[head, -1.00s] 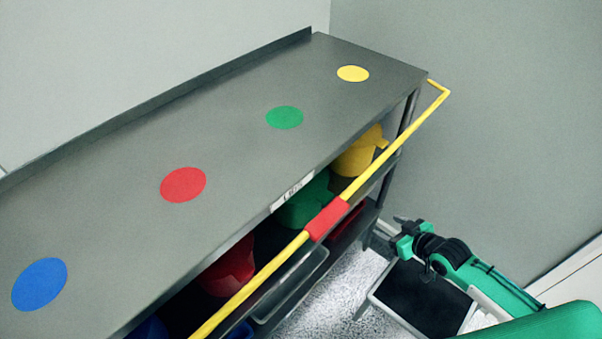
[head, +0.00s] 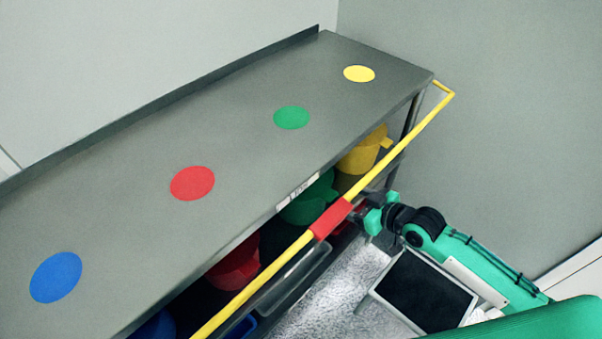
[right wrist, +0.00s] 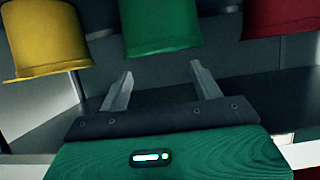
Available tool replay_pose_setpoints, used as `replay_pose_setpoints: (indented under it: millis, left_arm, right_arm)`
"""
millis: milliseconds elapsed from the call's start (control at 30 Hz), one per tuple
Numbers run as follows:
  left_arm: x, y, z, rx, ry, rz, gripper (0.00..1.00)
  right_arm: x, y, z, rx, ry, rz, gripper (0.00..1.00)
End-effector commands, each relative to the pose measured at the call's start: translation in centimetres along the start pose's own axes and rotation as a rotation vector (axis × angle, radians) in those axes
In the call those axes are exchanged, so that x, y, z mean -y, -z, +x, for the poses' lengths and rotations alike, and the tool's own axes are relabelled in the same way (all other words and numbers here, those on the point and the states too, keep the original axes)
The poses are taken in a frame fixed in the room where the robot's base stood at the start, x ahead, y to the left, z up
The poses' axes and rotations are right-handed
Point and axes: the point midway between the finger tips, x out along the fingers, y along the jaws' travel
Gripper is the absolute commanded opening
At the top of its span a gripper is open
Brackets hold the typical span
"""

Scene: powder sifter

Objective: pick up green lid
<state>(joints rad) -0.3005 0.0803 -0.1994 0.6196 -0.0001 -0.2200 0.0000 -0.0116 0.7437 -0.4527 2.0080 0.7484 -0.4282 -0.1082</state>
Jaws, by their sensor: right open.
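A flat green disc (head: 291,117) lies on the steel shelf top (head: 240,135); I cannot tell whether it is a lid or a marking. A green bucket-like container (head: 308,205) stands on the shelf level below, partly hidden by the top and the bar. It also shows at the upper middle of the right wrist view (right wrist: 160,25). My right gripper (head: 372,215) is beside the bar at the shelf's front. In its wrist view the jaws (right wrist: 162,72) are open and empty, pointing toward the green container without touching it. No separate green lid is clearly visible. My left gripper is out of view.
A yellow bar (head: 390,148) with a red sleeve (head: 331,217) runs along the shelf front. Yellow (head: 362,155) and red (head: 235,268) containers flank the green one. A clear tray (head: 292,280) sits lower. A dark-topped stand (head: 425,290) is below my right arm.

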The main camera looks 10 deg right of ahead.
Motion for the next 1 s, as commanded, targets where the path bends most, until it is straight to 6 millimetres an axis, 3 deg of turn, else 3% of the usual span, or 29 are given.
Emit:
replay_pose_setpoints:
  millis: [233,533,833,1000]
  left_arm:
    - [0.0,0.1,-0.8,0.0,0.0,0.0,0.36]
    - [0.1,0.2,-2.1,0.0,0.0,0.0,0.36]
    - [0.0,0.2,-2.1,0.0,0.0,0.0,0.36]
    - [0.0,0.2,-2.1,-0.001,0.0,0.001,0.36]
  right_arm:
    - [0.1,0.1,1.5,-0.001,0.001,0.002,0.65]
    - [0.3,-0.2,5.3,0.0,0.001,0.002,0.65]
    - [0.3,-0.4,5.8,0.0,0.001,0.0,0.65]
    - [0.3,-0.4,5.8,0.001,0.001,0.0,0.34]
